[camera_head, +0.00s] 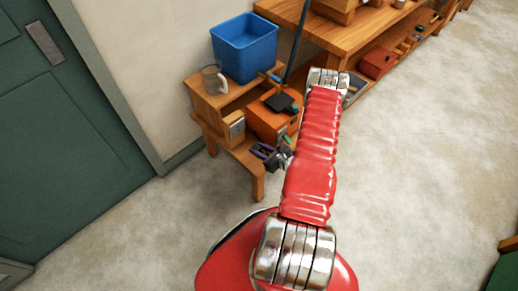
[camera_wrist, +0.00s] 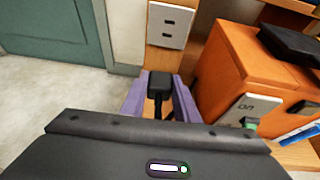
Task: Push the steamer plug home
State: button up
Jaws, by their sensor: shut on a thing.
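The black plug (camera_wrist: 160,86) is between the purple fingers of my gripper (camera_wrist: 160,100) in the wrist view. My gripper is shut on it, and a dark cord runs back from it. The pale socket plate (camera_wrist: 170,25), with two dark slots, is on a wooden upright straight ahead. The plug shows below the plate with a gap between them in the picture. In the head view my gripper (camera_head: 272,153) is to the right of and lower than the socket plate (camera_head: 236,128). The plug's prongs are hidden.
An orange box (camera_wrist: 250,75) with an ON plate and green switch stands close on the right. A blue bin (camera_head: 245,48) and a mug (camera_head: 214,79) stand on the wooden stand (camera_head: 198,96). A green door (camera_head: 60,130) is at left. The floor is clear.

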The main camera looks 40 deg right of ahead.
jog(key=w+a+r+n+g+y, duration=0.1)
jog(key=w+a+r+n+y, duration=0.3)
jog(key=a+r, duration=0.7)
jog(key=w+a+r+n+g+y, duration=0.2)
jog(key=w+a+r, duration=0.4)
jog(key=a+r, duration=0.5)
jog(key=shift+a+r+n+y, duration=0.35)
jog(key=shift+r+n+y, duration=0.6)
jog(key=shift+y, duration=0.15)
jog(key=a+r, duration=0.2)
jog(key=s+a+r+n+g+y, duration=0.1)
jog(key=a+r, duration=0.1)
jog(key=a, duration=0.1)
jog(key=a+r+n+g, duration=0.1)
jog(key=a, duration=0.2)
jog(key=shift+s+r+y, duration=0.15)
jog(key=shift+r+y, duration=0.25)
jog(key=shift+c, duration=0.5)
jog(key=shift+s+a+r+g, duration=0.15)
jog(key=shift+a+r+g, duration=0.1)
jog(key=shift+a+g, duration=0.1)
grip_shut()
jog(key=shift+a, duration=0.1)
